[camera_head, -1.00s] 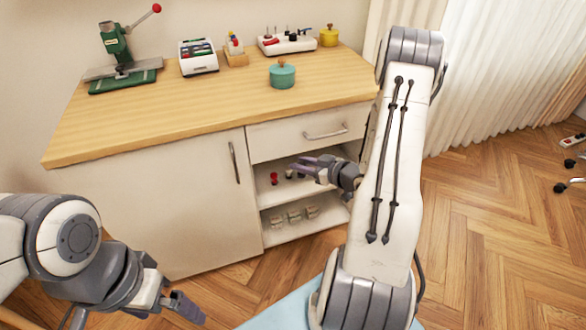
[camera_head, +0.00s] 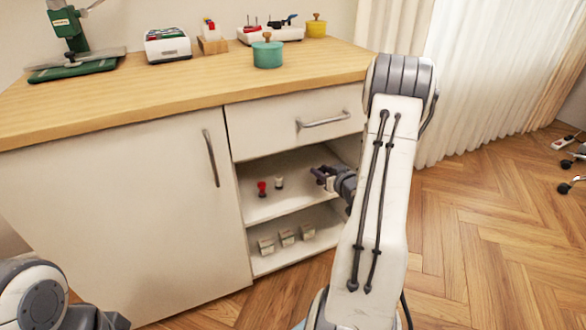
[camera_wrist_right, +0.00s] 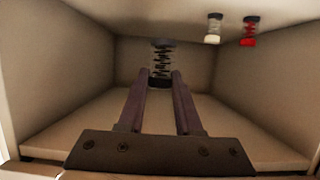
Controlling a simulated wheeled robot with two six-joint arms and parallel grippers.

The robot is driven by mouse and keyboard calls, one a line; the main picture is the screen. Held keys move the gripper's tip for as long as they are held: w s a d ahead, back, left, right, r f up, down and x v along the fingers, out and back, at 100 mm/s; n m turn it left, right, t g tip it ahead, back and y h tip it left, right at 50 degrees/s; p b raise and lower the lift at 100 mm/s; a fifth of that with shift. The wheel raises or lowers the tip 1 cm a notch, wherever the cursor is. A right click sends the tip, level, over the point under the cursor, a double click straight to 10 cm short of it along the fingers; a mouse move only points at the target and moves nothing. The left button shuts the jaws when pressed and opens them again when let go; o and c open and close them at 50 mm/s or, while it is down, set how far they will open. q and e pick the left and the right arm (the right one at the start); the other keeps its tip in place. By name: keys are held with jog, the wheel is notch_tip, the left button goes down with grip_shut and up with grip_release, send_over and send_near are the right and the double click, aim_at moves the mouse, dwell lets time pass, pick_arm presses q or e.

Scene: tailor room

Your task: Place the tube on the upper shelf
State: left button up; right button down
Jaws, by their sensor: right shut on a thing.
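My right gripper (camera_head: 320,175) reaches into the upper open shelf (camera_head: 288,207) of the white cabinet, under the drawer. In the right wrist view, the right gripper (camera_wrist_right: 160,78) is shut on a tube (camera_wrist_right: 161,60) with dark ends and a dark coiled pattern. The fingers hold it between their tips. In the head view, the held tube is small and hard to make out. I cannot tell whether it touches the shelf. A red tube (camera_head: 262,188) and a white tube (camera_head: 279,182) stand on the shelf to the left. My left gripper is out of view.
The lower shelf holds several small pale boxes (camera_head: 287,237). The drawer (camera_head: 290,125) above is shut. A teal pot (camera_head: 267,54), a yellow pot (camera_head: 316,27) and a green press (camera_head: 68,30) stand on the wooden worktop (camera_head: 190,90). The shelf between white tube and gripper looks clear.

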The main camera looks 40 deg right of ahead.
jog(key=b+x, duration=0.2)
jog(key=x, duration=0.3)
jog(key=r+b+x, duration=0.1)
jog(key=b+x, duration=0.1)
jog(key=x, duration=0.3)
jog(key=w+r+b+x, duration=0.1)
jog(key=b+x, duration=0.1)
jog(key=x, duration=0.3)
jog(key=shift+r, duration=0.2)
jog(key=shift+f+b, duration=0.7)
jog(key=shift+f, duration=0.05)
notch_tip(320, 180, down, 3)
jog(key=b, duration=0.3)
jog(key=shift+w+d+f, duration=0.1)
jog(key=shift+r, duration=0.2)
